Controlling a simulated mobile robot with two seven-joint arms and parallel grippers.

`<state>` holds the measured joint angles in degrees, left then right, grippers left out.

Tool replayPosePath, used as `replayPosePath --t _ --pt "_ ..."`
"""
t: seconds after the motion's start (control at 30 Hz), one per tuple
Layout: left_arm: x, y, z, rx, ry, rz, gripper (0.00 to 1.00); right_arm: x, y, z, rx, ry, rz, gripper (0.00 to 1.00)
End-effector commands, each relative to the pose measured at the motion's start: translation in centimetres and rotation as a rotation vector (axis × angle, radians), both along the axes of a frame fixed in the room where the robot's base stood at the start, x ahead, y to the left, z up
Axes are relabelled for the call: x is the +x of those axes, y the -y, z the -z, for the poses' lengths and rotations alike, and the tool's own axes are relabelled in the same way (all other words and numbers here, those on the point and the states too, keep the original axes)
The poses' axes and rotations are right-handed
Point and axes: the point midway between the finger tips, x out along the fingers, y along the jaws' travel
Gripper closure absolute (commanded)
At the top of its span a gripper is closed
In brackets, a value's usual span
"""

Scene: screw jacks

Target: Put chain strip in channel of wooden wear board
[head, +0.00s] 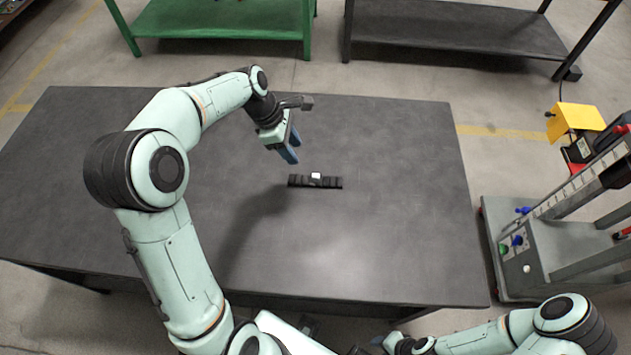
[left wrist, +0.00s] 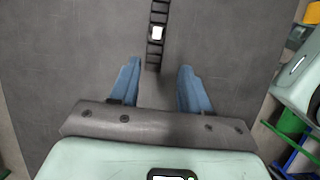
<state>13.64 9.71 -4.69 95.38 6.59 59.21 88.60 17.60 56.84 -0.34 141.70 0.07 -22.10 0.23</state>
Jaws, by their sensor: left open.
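A short black chain strip (head: 328,183) with a small white patch on it lies flat on the dark table, right of the table's middle. It also shows in the left wrist view (left wrist: 154,56), running lengthwise away from my gripper. My left gripper (head: 293,156) is above the table, up and left of the strip, with blue fingers. In the left wrist view its fingers (left wrist: 159,85) are spread apart and empty, with the strip's near end lined up between them and the rest beyond. I see no wooden wear board.
The dark table (head: 400,240) is otherwise bare, with free room all around the strip. A grey cart (head: 520,270) with a yellow box (head: 575,118) stands off its right side. A green bench (head: 220,22) and a dark bench (head: 450,30) stand behind.

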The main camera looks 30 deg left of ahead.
Motion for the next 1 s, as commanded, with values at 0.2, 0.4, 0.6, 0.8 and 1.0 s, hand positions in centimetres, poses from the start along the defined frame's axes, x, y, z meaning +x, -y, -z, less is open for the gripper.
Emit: replayPosePath --t 0.2,0.4,0.6,0.8,1.0 --pt "0.4 0.4 1.3 -0.033 -0.007 -0.034 0.53 -0.2 0.0 0.4 0.000 -0.002 0.000 0.57" --pt "1.0 1.8 5.0 -0.031 -0.007 -0.033 0.53 -0.5 0.0 0.9 0.000 -0.006 0.000 0.57" --pt "1.4 2.6 7.1 -0.030 -0.004 -0.032 0.53 -0.6 0.0 1.0 0.000 -0.007 0.000 0.57" --pt "1.9 3.2 8.7 -0.029 -0.006 -0.033 0.53 -0.6 0.0 1.0 0.000 -0.007 0.000 0.57" --pt "2.6 4.2 11.3 -0.028 -0.003 -0.032 0.53 -0.6 0.0 1.1 0.000 -0.007 0.000 0.57"
